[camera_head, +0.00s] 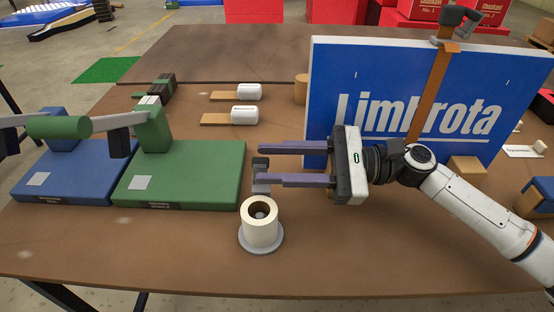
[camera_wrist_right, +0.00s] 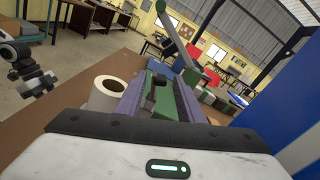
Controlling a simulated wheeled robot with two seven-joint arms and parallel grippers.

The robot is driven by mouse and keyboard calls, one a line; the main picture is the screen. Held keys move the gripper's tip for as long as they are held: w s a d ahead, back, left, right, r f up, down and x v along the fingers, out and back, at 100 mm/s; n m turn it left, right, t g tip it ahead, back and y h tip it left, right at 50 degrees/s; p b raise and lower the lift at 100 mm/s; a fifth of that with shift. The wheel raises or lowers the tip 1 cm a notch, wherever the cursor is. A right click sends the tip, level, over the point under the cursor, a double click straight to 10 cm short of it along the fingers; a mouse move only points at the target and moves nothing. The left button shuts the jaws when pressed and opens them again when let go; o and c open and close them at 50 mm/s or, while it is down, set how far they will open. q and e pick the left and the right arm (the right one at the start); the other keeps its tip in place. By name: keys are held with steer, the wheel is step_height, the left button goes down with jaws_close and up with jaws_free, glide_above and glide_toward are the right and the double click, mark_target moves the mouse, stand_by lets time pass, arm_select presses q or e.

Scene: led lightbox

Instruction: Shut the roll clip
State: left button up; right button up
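A cream roll (camera_head: 261,230) stands upright on a round grey base near the table's front; it also shows left of the fingers in the right wrist view (camera_wrist_right: 104,94). A small dark grey piece (camera_head: 262,186), perhaps the roll clip, is just behind the roll at my fingertips. In the right wrist view a dark block (camera_wrist_right: 159,86) shows between the fingers, with space beside it. My right gripper (camera_head: 257,165) points left with its two purple fingers apart, behind and above the roll. Whether the fingers touch the grey piece is unclear.
A blue lettered panel (camera_head: 400,75) with an orange strap (camera_head: 429,90) stands behind my right arm. A green base (camera_head: 205,165) and a blue base (camera_head: 65,172) with levers lie at left. White cylinders (camera_head: 246,115) lie behind. The brown table (camera_head: 150,245) is clear at front left.

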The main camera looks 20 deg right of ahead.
arm_select(q)
steer(key=shift+w, duration=0.1)
arm_select(e)
jaws_close()
arm_select(q)
steer(key=shift+r, duration=0.1)
